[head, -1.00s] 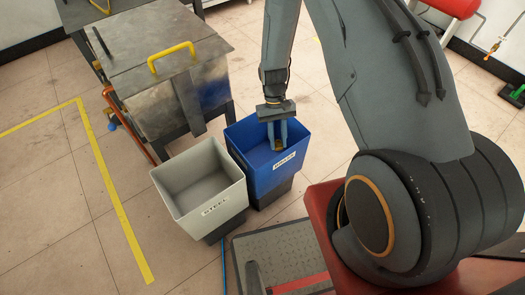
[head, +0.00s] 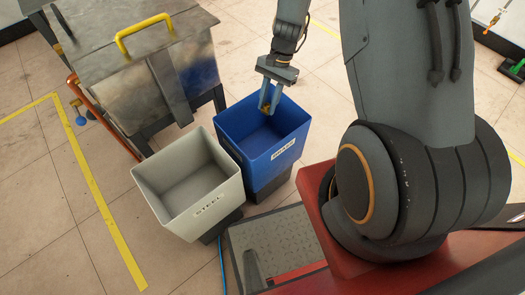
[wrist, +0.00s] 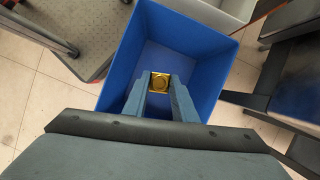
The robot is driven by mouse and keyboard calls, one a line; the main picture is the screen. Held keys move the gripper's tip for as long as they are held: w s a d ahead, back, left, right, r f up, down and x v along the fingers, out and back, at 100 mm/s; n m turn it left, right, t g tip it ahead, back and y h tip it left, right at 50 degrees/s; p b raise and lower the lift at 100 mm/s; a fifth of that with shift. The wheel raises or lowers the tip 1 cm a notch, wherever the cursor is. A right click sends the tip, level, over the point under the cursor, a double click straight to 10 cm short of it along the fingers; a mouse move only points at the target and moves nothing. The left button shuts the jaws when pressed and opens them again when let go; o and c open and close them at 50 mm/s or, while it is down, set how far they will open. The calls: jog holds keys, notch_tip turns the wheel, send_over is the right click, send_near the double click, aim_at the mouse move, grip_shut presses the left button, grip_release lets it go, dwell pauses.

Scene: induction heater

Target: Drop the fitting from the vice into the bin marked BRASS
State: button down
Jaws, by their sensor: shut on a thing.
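The blue bin (head: 280,158), whose label appears to read BRASS, stands on the floor beside the grey bin. It also fills the middle of the wrist view (wrist: 208,50). My gripper (head: 268,106) points down over the far part of the blue bin's opening. In the wrist view my gripper (wrist: 160,84) is shut on the small gold-coloured fitting (wrist: 160,82), with the blue bin's inside behind it. The fitting shows only as a small yellowish spot between the fingers in the head view (head: 266,108). The vice is not recognisable in either view.
A grey bin (head: 208,208) marked STEEL touches or nearly touches the blue bin on the left. A metal box with a yellow handle (head: 145,37) stands behind them. Yellow floor tape (head: 92,185) runs at left. Tiled floor at right of the blue bin is clear.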

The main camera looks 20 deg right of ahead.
jog(key=shift+f+b, duration=1.7)
jog(key=shift+f, duration=0.8)
jog(key=c, duration=1.4)
grip_release()
jog(key=v, duration=0.8)
